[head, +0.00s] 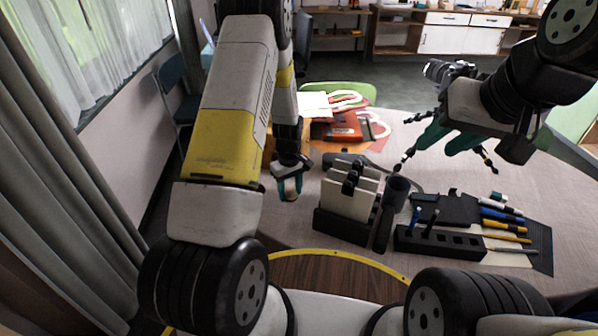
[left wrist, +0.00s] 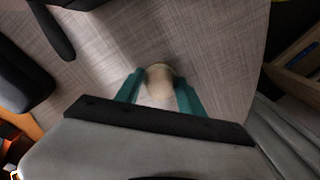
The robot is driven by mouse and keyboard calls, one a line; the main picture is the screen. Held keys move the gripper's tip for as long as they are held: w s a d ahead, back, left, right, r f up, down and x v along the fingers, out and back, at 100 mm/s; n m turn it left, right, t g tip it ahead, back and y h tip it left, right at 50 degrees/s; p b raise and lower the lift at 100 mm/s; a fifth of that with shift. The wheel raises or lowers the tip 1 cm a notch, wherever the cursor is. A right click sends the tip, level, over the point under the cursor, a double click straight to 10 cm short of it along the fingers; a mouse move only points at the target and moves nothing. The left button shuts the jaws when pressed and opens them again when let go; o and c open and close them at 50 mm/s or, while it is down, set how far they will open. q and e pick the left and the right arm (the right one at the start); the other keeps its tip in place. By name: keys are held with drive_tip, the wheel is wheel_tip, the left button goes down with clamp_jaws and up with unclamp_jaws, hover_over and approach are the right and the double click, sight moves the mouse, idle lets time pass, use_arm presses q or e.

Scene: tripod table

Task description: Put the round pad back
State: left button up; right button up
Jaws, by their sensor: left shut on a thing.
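My left gripper (head: 291,195) points down over the left part of the table. In the left wrist view its two teal fingers (left wrist: 160,95) are shut on a small beige round pad (left wrist: 158,80). The fingers hide the pad's sides, and only a sliver of it shows in the head view. It is over bare table surface, left of the block with upright white slabs (head: 350,190). My right gripper (head: 440,145) is at the right, with its teal fingers spread apart. It is in front of the tripod, whose dark legs (head: 404,160) show beside it.
A camera (head: 447,72) sits on top behind my right gripper. A black slotted holder (head: 440,244), a dark cup-topped post (head: 393,200) and pens (head: 500,215) stand or lie at the front. A red bag (head: 343,128) lies behind my left gripper.

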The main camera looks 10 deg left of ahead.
use_arm(q)
drive_tip(key=o, duration=1.3)
drive_tip(key=shift+f, duration=0.1)
wheel_tip(320, 180, up, 12)
wheel_tip(320, 180, up, 18)
drive_tip(key=m+t+h, duration=0.2)
drive_tip(key=m+t, duration=0.1)
drive_tip(key=m, duration=0.1)
hover_over(290, 188)
drive_tip(key=s+d, duration=0.1)
drive_tip(key=s, duration=0.7)
drive_tip(key=s+r+m+t, duration=0.1)
drive_tip(key=s+r, duration=0.2)
drive_tip(key=s, duration=0.2)
drive_tip(key=s+d+r+m+t, duration=0.1)
drive_tip(key=s+r+m, duration=0.1)
drive_tip(key=s, duration=0.3)
drive_tip(key=s+r+m+t, duration=0.1)
drive_tip(key=s+r+m, duration=0.1)
drive_tip(key=s+r, duration=0.3)
drive_tip(key=shift+s+d, duration=0.15)
drive_tip(key=shift+s, duration=0.4)
